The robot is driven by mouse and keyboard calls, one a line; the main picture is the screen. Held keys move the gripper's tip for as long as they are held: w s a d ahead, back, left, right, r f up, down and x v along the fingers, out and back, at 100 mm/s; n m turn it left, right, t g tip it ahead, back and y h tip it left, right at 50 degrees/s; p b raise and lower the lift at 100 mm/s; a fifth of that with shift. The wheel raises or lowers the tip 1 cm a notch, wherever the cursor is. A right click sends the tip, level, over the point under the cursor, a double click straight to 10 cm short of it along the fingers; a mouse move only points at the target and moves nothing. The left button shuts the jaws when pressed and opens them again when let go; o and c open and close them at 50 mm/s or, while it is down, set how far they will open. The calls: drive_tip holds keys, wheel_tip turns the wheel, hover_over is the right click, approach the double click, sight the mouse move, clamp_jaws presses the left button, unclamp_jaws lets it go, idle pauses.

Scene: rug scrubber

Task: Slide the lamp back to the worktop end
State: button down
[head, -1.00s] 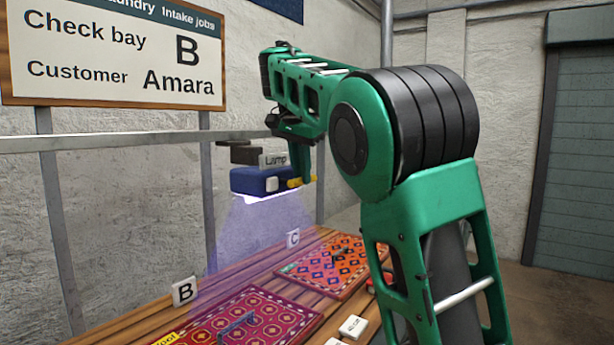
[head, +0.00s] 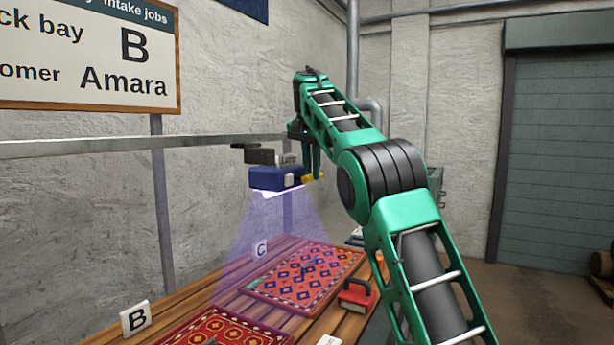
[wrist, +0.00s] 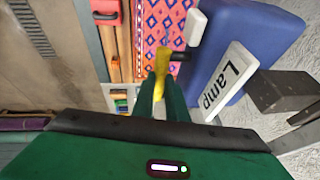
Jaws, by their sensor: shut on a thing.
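The lamp (head: 272,178) is a blue box hanging by a dark carriage from the wall rail, with a violet beam below. A white "Lamp" label shows in the wrist view (wrist: 228,82). Its yellow handle (wrist: 161,65) sticks out on the side towards my arm. My gripper (head: 314,176) is shut on this handle; in the wrist view the green fingers (wrist: 160,92) close around it. The wooden worktop (head: 172,311) runs below. The beam falls by the C plate (head: 260,249) and its red and blue rug (head: 306,277).
The rail (head: 110,147) runs along the wall. A red brush (head: 357,295) sits at the worktop's front edge. The B plate (head: 136,318) and another rug (head: 225,330) are nearer. A job board (head: 90,55) is at upper left. Open floor lies right.

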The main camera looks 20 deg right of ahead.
drive_tip(key=shift+w+d+r, duration=0.2)
drive_tip(key=shift+w+d, duration=0.4)
drive_tip(key=shift+w+d+r, duration=0.15)
drive_tip(key=shift+w+d, duration=0.4)
drive_tip(key=c, duration=1.8)
unclamp_jaws()
drive_tip(key=shift+a, duration=0.15)
drive_tip(key=shift+o, duration=0.2)
drive_tip(key=shift+f, duration=0.1)
